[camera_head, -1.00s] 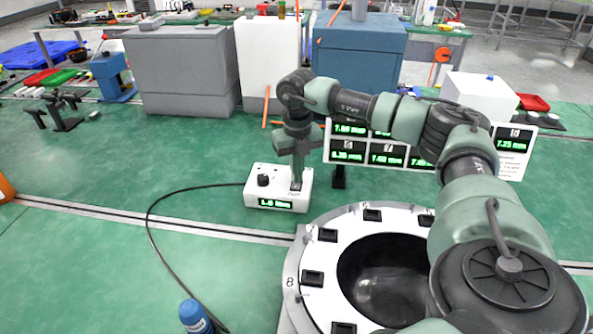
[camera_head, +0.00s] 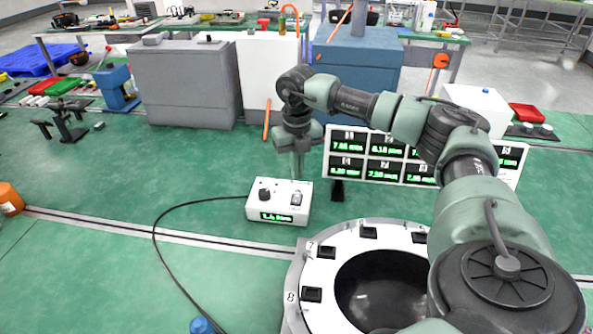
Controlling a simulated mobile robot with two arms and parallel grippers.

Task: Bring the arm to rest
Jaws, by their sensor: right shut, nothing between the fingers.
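My right arm reaches in from the lower right, and its right gripper (camera_head: 299,168) points down. The gripper is shut and empty, just above the white control box (camera_head: 278,213). A small gap seems to separate the fingertips from the switch (camera_head: 296,198) on the box's right side. The box has a dark knob (camera_head: 264,195) and a lit green display on its front. My left gripper is not in view.
A round rack (camera_head: 318,268) with numbered slots stands front right, partly behind my arm. A reading panel (camera_head: 345,172) stands behind the box. A black cable (camera_head: 156,248) runs from the box. Grey cabinet (camera_head: 185,85) and blue cabinet (camera_head: 358,75) stand behind.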

